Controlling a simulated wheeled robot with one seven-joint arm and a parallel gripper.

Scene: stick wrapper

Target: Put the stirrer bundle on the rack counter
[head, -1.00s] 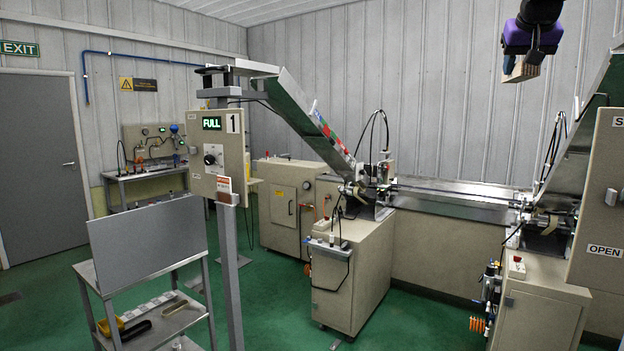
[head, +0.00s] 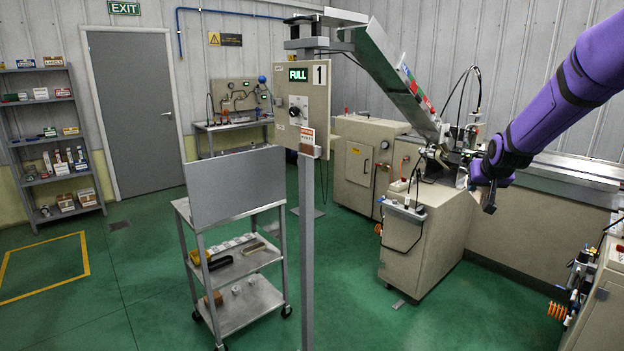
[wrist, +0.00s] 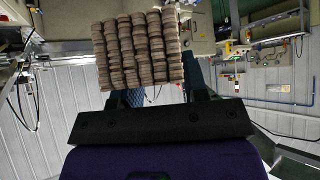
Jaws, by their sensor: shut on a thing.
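The stirrer bundle (wrist: 140,50) is a block of brown-grey stick stacks in rows, beyond the fingers in the wrist view. My gripper (wrist: 155,97) is shut on it. In the head view my purple arm comes in from the upper right, and my gripper (head: 489,204) hangs in front of the cream machine. The bundle cannot be made out there. A grey metal rack (head: 262,290) with shelves and an upright grey panel stands left of the middle. I cannot tell whether this is the rack counter of the task.
A post with a control box (head: 303,104) marked "1" and "FULL" stands right of the rack. A cream machine cabinet (head: 425,255) with a sloping chute is farther right. Stocked shelves (head: 50,130) stand at far left. Green floor is clear left of the rack.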

